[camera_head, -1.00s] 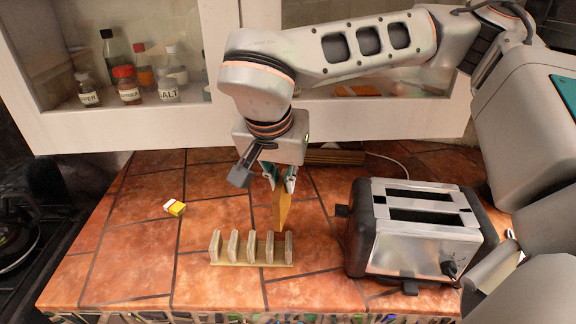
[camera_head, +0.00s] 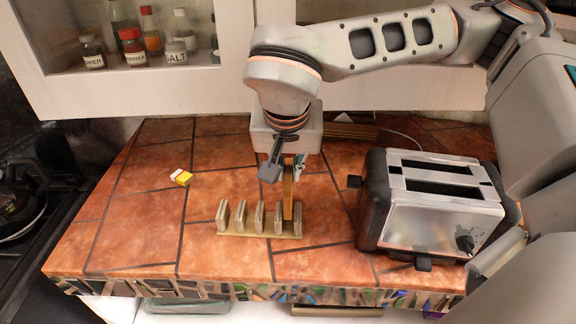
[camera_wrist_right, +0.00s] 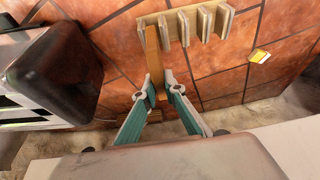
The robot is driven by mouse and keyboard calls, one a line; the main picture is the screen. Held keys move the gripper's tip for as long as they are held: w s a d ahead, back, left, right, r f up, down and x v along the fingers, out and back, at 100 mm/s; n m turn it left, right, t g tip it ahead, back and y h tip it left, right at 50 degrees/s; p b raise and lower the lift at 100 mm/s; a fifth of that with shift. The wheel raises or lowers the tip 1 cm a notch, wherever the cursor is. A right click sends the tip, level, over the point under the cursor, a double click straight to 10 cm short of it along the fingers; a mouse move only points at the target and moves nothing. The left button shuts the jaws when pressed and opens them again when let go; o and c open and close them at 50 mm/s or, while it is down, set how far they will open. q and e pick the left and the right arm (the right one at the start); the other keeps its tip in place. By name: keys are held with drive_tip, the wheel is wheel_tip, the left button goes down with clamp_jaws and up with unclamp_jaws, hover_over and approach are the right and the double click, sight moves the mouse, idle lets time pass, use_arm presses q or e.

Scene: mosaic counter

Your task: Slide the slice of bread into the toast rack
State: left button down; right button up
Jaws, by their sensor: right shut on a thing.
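The toast rack (camera_head: 260,236) is a pale wooden base with several upright dividers, standing on the tiled counter. The slice of bread (camera_head: 288,190) is a thin golden-brown slab seen edge-on. My right gripper (camera_head: 292,172) is above the rack's right end, shut on the upper part of the slice. The slice's lower edge lines up with the slot between the two rightmost dividers; how deep it sits is hard to tell. In the wrist view the slice (camera_wrist_right: 153,55) runs from the fingertips (camera_wrist_right: 160,90) to the rack (camera_wrist_right: 205,20). My left gripper is out of view.
A metal and black toaster (camera_head: 440,215) stands right of the rack. A small yellow and white box (camera_head: 181,177) lies to the left. A cabinet with spice jars (camera_head: 133,45) is behind.

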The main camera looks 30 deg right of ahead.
drive_tip(key=shift+f, duration=0.1)
idle(2.0)
drive_tip(key=shift+f, duration=0.2)
drive_tip(key=shift+f, duration=0.3)
drive_tip(key=shift+f+b, duration=1.35)
drive_tip(key=shift+f, duration=0.45)
drive_tip(key=o, duration=0.5)
idle(0.3)
drive_tip(key=o, duration=0.6)
drive_tip(key=shift+c, duration=0.2)
